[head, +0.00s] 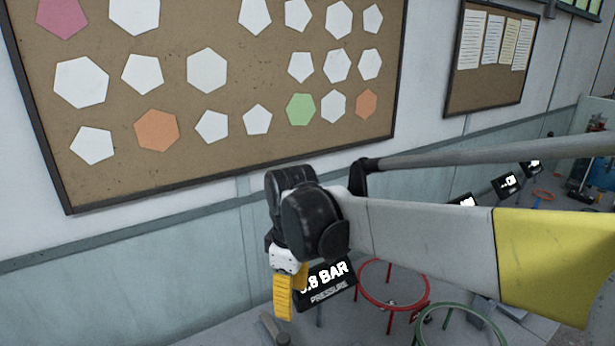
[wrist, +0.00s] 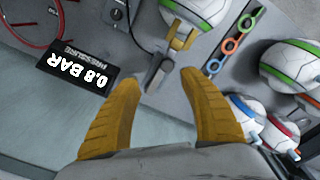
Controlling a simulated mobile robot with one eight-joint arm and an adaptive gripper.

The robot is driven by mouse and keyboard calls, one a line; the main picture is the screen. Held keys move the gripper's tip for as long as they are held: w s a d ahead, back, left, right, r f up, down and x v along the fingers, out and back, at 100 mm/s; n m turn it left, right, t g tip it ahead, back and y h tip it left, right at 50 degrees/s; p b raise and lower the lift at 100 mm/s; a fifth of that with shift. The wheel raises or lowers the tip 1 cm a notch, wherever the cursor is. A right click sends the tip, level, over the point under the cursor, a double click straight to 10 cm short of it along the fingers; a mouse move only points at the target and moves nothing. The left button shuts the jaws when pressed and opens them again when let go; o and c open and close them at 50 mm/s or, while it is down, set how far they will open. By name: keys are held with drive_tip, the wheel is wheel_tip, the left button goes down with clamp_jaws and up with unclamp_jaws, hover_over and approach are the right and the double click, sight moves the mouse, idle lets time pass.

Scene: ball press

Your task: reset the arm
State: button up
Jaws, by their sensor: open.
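My arm reaches in from the right in the head view. My gripper (head: 284,292) has yellow fingers and points down beside a black pressure sign. In the wrist view my gripper (wrist: 162,105) has its two yellow fingers spread apart with nothing between them. A grey lever-like part (wrist: 158,72) with a yellow piece lies just beyond the fingertips, apart from them. The same sort of grey part (head: 273,327) shows near the bottom edge of the head view, below my gripper.
The sign (wrist: 75,72) reads 0.8 BAR. A red ring stand (head: 410,303) and a green ring stand (head: 470,312) stand right of my gripper. White balls with coloured stripes (wrist: 292,65) and a strip of coloured rings (wrist: 232,47) lie right in the wrist view. A pinboard (head: 230,165) hangs on the wall.

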drive_tip(key=s+d+f+m+t+b, duration=0.1)
drive_tip(key=s+d+m+t, duration=0.1)
drive_tip(key=s+d+m, duration=0.2)
drive_tip(key=s+d+f+m+t+b, duration=0.2)
drive_tip(key=s+d+m, duration=0.2)
drive_tip(key=d, duration=0.7)
drive_tip(key=s+d+f+m+t+b, duration=0.1)
drive_tip(key=s+d+m+t+b, duration=0.1)
drive_tip(key=s+d+m, duration=0.3)
drive_tip(key=d+m, duration=0.1)
drive_tip(key=d, duration=0.2)
drive_tip(key=shift+d+f+t, duration=0.25)
drive_tip(key=shift+f+t, duration=0.05)
